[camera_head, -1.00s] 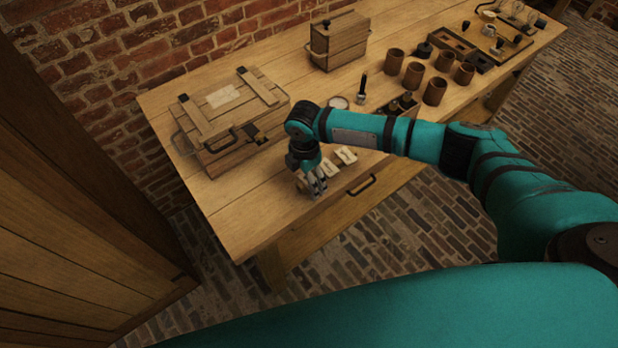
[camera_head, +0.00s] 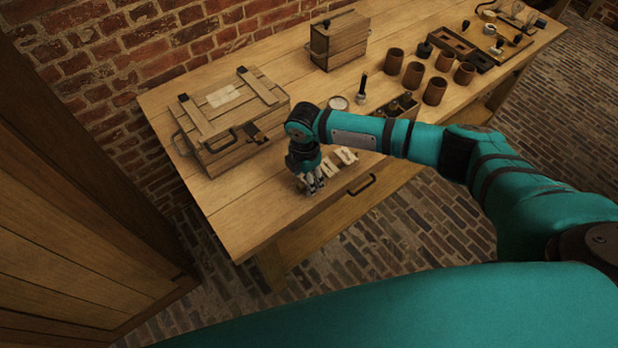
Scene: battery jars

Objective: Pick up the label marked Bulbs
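Several small pale labels lie in a row near the front edge of the wooden table. Two of them, a nearer label (camera_head: 331,167) and a farther label (camera_head: 347,156), show to the right of my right gripper. Their writing is too small to read, so I cannot tell which is marked Bulbs. My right gripper (camera_head: 313,188) points down at the left end of this row, with its fingers at or just above the tabletop. Its fingers look close together, but whether they hold a label is hidden. My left gripper is not in view.
A wooden chest (camera_head: 228,120) stands left of the gripper, and a lidded wooden box (camera_head: 339,42) at the back. Several brown jars (camera_head: 413,75) stand to the right beyond my arm. A drawer handle (camera_head: 361,184) is on the table's front. The table's (camera_head: 240,215) near left corner is clear.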

